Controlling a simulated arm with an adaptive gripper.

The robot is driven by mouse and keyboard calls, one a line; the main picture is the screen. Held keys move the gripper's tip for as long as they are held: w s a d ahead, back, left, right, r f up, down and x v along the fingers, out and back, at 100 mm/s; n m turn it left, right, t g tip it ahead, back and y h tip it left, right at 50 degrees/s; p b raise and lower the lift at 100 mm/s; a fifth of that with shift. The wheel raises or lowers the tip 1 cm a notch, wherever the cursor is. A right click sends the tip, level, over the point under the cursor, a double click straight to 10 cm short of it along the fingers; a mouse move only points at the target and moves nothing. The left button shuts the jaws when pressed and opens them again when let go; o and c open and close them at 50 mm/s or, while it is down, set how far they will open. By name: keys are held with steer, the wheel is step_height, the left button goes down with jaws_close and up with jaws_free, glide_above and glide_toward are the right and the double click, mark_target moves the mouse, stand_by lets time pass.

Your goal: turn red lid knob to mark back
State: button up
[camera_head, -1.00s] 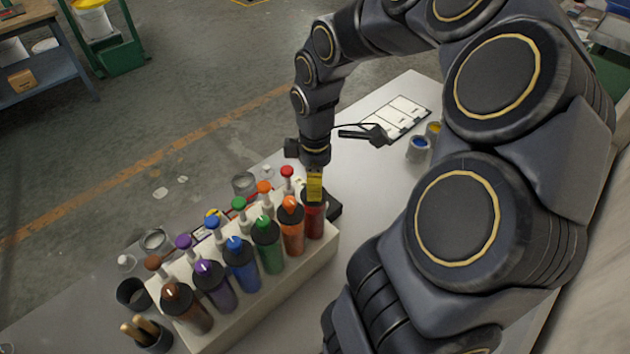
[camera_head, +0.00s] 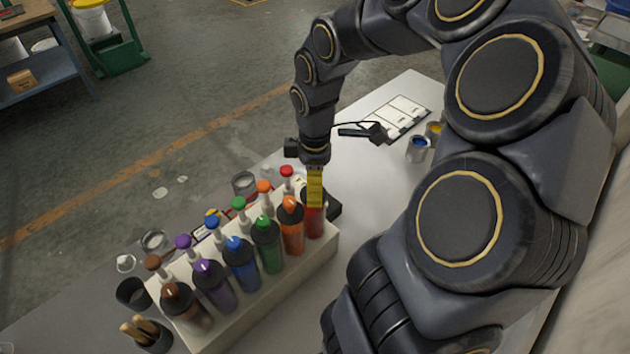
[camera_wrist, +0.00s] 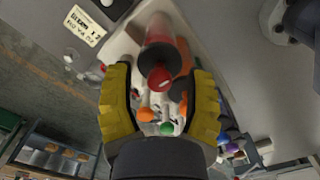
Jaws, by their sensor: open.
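A red bottle (camera_head: 315,223) with a dark top stands at the right end of a pale rack (camera_head: 285,281). Its red lid knob (camera_wrist: 160,79) shows in the wrist view, with a small light mark near its upper edge. My gripper (camera_head: 315,205) is over this bottle, fingers pointing down, and hides the knob in the head view. In the wrist view the yellow fingers (camera_wrist: 161,92) are open, one on each side of the knob, with visible gaps; I cannot tell their exact height against it.
Orange (camera_head: 292,228), green (camera_head: 267,246), blue (camera_head: 242,266), purple and brown bottles stand along the rack. Smaller coloured-cap bottles, including a red-capped one (camera_head: 287,173), stand behind them. Paint cups (camera_head: 418,148) and a chart (camera_head: 398,118) lie right of my gripper on the table.

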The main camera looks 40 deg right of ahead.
step_height(320, 180, up, 12)
stand_by(0.4)
steer(key=shift+f, duration=0.1)
stand_by(0.3)
steer(key=s+a+m, duration=0.3)
steer(key=s+a, duration=0.2)
steer(key=a, duration=0.8)
steer(key=s+a+f+m+g, duration=0.1)
steer(key=s+a+f+m, duration=0.3)
steer(key=s, duration=0.5)
steer(key=shift+a+f+m+g, duration=0.4)
steer(key=shift+a+m, duration=0.45)
steer(key=shift+m, duration=0.15)
